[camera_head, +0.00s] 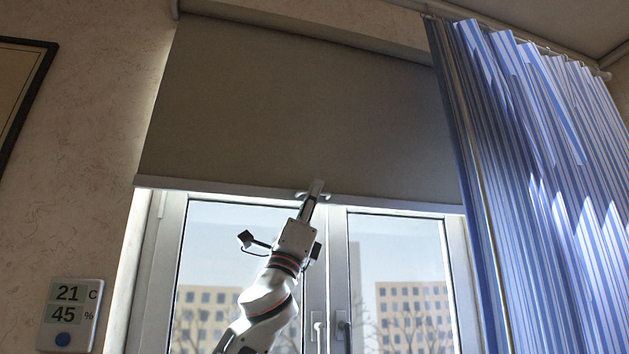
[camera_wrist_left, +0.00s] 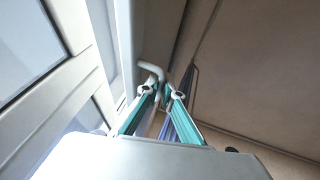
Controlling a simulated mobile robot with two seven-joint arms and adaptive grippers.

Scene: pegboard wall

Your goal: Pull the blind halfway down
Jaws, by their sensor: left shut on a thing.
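The grey-brown roller blind (camera_head: 295,110) covers the upper part of the window, with its pale bottom bar (camera_head: 230,195) above the window handles. A small pull handle (camera_head: 327,197) sits at the middle of the bar. My left gripper (camera_head: 315,191) reaches up from below and is shut on this handle, partly covering it. In the left wrist view the light curved pull handle (camera_wrist_left: 152,69) shows at the tips of the teal-sided fingers (camera_wrist_left: 161,92). My right gripper is not in view.
Blue striped curtains (camera_head: 540,180) hang at the right, beside the blind. The white window frame (camera_head: 327,270) with two handles is below it. A thermometer display (camera_head: 70,315) is on the left wall, and a picture frame (camera_head: 20,90) is at the upper left.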

